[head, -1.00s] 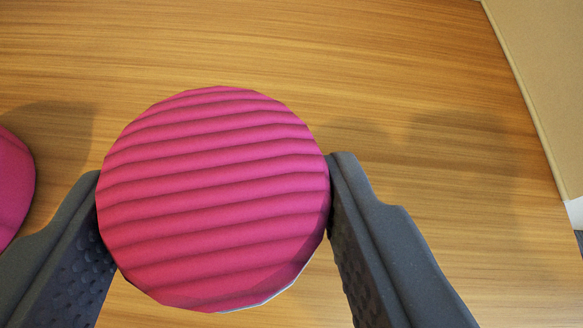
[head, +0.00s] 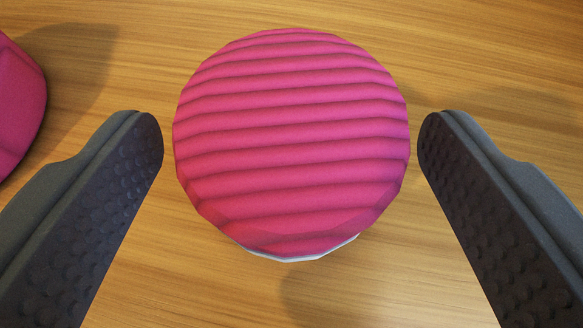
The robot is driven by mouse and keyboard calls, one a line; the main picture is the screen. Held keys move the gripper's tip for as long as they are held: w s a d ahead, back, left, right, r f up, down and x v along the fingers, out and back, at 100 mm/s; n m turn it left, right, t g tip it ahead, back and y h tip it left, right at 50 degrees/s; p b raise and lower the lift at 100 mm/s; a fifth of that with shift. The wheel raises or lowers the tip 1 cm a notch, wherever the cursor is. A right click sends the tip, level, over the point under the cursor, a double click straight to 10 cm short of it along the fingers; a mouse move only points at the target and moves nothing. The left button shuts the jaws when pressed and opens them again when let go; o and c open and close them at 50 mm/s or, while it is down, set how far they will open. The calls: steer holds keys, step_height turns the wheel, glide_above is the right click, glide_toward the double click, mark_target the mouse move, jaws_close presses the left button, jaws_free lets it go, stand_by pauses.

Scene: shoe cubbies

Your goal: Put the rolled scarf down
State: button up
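The rolled scarf (head: 291,140) is a round, pink, ribbed shape in the middle of the head view, with a thin pale edge at its bottom. It appears to rest on the wooden surface (head: 480,60). My gripper (head: 290,135) is open, with one dark finger on each side of the scarf. A gap with bare wood shows between each finger and the scarf, so neither finger touches it. The scarf's underside is hidden.
Another pink object (head: 14,105) is cut off at the left edge, close to my left finger. Bare wood lies beyond the scarf and to its right. Shadows fall on the wood.

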steer(key=p+v, duration=0.2)
steer(key=v, duration=1)
steer(key=shift+p, duration=0.3)
steer(key=shift+r, duration=0.1)
